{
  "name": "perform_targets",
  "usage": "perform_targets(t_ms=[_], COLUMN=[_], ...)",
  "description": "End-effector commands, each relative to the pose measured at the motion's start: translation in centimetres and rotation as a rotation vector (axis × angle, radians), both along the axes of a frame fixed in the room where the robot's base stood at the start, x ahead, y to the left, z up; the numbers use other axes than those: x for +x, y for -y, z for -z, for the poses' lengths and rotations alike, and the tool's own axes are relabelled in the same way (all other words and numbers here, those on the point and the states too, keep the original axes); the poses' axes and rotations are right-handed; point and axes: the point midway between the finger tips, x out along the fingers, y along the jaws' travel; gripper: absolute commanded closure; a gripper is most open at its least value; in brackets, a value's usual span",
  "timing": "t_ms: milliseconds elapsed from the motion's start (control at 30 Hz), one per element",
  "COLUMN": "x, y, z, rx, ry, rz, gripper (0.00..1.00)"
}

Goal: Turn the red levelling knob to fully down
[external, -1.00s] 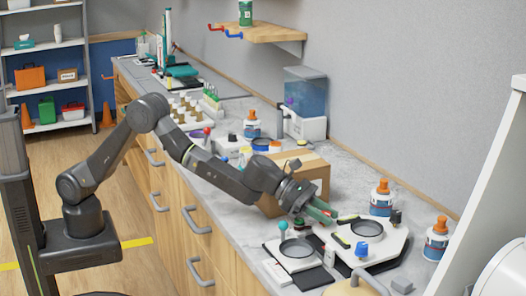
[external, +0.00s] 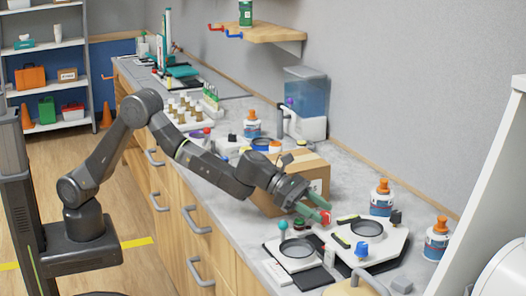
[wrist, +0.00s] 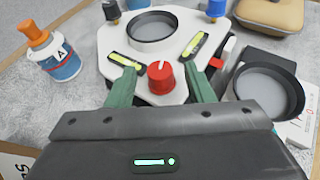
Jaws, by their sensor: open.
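The red levelling knob (wrist: 160,77) sits on the near corner of a white plate (wrist: 120,45), with a white pointer mark on its top. My gripper (wrist: 159,70) is open, its two green fingers on either side of the knob, with a visible gap on each side in the wrist view. The external view also shows the knob (external: 325,217) at the fingertips of my gripper (external: 318,210). Two yellow-green bubble vials (wrist: 195,45) flank the knob on the plate.
A blue knob (wrist: 216,8) and a black knob (wrist: 111,10) stand on the plate's other corners. An orange-capped bottle (wrist: 53,52) is at left. A dish stand (wrist: 268,90) is close at right. A cardboard box (external: 316,172) is beside my wrist.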

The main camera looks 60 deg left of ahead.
Motion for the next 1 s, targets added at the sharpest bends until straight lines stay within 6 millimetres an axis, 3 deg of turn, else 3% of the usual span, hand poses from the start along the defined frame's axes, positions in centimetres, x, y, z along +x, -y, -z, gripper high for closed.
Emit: perform_targets(t_ms=[167, 200, 300, 600, 1000], x=[-1.6, -1.4, -1.4, -1.4, -1.4], y=[-2.2, -2.0, -1.9, -1.9, -1.9], z=[-0.9, -2.4, -3.9, -7.2, -7.9], rx=[-0.001, 0.0, 0.001, 0.001, 0.001], ry=[0.002, 0.001, 0.001, 0.001, 0.001], rz=[0.0, 0.0, 0.0, 0.0, 0.0], gripper=[0.52, 0.52, 0.52, 0.52, 0.52])
